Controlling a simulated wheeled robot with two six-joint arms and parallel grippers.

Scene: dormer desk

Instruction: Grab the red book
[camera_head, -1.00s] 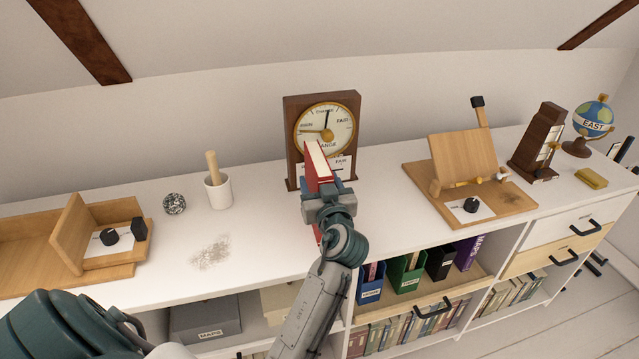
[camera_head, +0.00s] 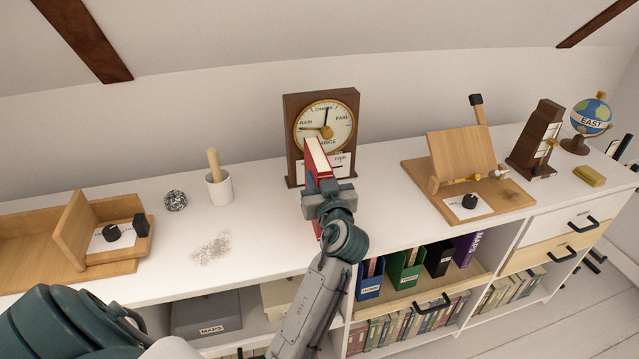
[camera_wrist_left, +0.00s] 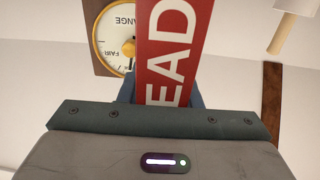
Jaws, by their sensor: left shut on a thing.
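The red book (camera_head: 319,158) stands upright near the middle of the white cabinet top, in front of the brown clock-like dial. My left gripper (camera_head: 328,188) is shut on it from the front, and hides much of its middle. A strip of red shows below the gripper; I cannot tell whether the book touches the cabinet top. In the left wrist view the book's red face (camera_wrist_left: 173,45) with large white letters "EAD" rises from between the fingers. My right gripper is not in view.
The dial (camera_head: 291,140) stands close behind the book. A wooden stand (camera_head: 463,155) is to the right. The cabinet top between mug and book is clear.

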